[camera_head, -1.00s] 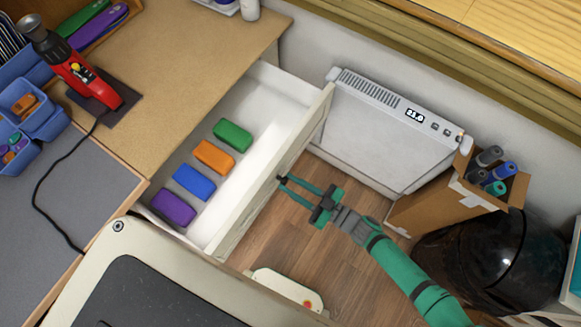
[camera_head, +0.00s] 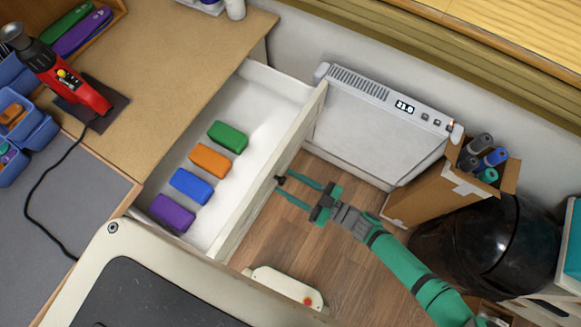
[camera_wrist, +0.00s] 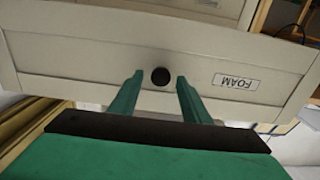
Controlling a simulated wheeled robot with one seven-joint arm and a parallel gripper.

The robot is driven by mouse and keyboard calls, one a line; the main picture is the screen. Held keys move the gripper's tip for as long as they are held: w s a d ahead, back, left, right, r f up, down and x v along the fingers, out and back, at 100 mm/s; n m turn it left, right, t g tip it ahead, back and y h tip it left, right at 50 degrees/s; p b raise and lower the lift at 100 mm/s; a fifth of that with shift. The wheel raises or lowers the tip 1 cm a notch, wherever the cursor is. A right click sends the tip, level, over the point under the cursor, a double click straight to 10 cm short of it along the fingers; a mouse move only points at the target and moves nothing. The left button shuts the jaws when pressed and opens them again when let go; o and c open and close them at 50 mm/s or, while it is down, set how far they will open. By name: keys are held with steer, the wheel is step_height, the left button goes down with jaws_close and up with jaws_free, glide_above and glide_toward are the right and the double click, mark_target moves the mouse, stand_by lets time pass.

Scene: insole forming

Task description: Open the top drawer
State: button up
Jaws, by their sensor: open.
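The top drawer (camera_head: 262,196) is pulled out from under the desk, with its white inside showing. In it lie a green block (camera_head: 228,137), an orange block (camera_head: 212,160), a blue block (camera_head: 191,186) and a purple block (camera_head: 172,213). My gripper (camera_head: 281,186) is open in front of the drawer front. In the wrist view, the drawer front (camera_wrist: 60,71) bears a dark round knob (camera_wrist: 160,77) and a FOAM label (camera_wrist: 236,82). The knob lies between my open fingers (camera_wrist: 157,90), with a gap on both sides.
A white heater (camera_head: 365,125) stands against the wall, right of the drawer. A cardboard box (camera_head: 440,195) with rolls and a black bin (camera_head: 480,245) stand to the right. The wooden floor (camera_head: 300,235) shows around my gripper.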

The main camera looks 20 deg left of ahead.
steer(key=d, duration=1)
steer(key=shift+s+d, duration=0.4)
steer(key=shift+s, duration=0.05)
steer(key=s+d+r+m+t+h, duration=0.1)
steer(key=s+d+m+t+h, duration=0.3)
steer(key=s+m+t+h, duration=0.55)
steer(key=s+a+r+m+t+h, duration=0.2)
steer(key=s+r+m+t+h, duration=0.2)
steer(key=r+m+h, duration=0.3)
step_height(320, 180, up, 2)
steer(key=shift+a+r+h, duration=0.15)
steer(key=shift+a+h, duration=0.05)
steer(key=shift+h, duration=0.55)
steer(key=shift+c, duration=0.3)
